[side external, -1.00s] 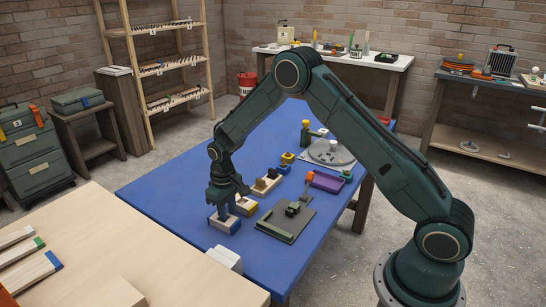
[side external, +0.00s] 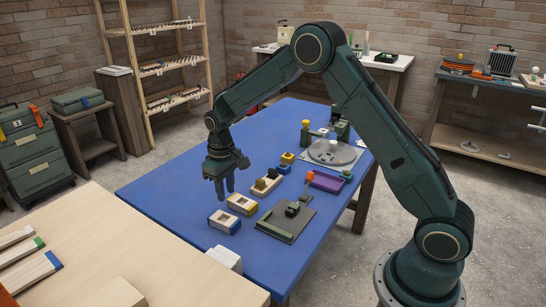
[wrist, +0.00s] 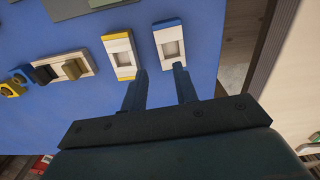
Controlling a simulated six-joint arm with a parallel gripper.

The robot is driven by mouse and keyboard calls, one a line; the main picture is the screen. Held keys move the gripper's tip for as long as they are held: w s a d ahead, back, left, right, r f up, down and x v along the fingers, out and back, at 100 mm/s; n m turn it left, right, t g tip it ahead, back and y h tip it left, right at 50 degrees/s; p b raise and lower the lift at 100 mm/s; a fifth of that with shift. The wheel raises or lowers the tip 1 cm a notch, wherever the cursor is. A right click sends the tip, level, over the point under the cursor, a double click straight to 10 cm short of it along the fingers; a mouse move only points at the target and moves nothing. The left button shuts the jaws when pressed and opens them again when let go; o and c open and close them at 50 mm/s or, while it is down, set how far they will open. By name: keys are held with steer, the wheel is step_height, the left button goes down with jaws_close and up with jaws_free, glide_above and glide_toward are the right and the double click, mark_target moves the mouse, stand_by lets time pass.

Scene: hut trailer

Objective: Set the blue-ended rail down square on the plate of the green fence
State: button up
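A short pale block with blue ends and a recessed top (side external: 224,222) lies flat on the blue table; the wrist view shows it (wrist: 170,43) too. A long pale rail with a blue end (side external: 30,272) lies on the wooden bench at lower left. I cannot tell which is the task's rail. A grey-green plate (side external: 298,224) with a raised green fence strip (side external: 272,233) lies right of the block, a small dark part on it.
A yellow-ended block (side external: 242,205) lies close beside the blue-ended one. Behind are a pale piece with dark pegs (side external: 266,185), a purple tray (side external: 326,182) and a round grey plate (side external: 332,152). White blocks (side external: 226,259) stand at the near edge. The table's left side is clear.

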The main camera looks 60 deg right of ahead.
steer(key=shift+r, duration=2.8)
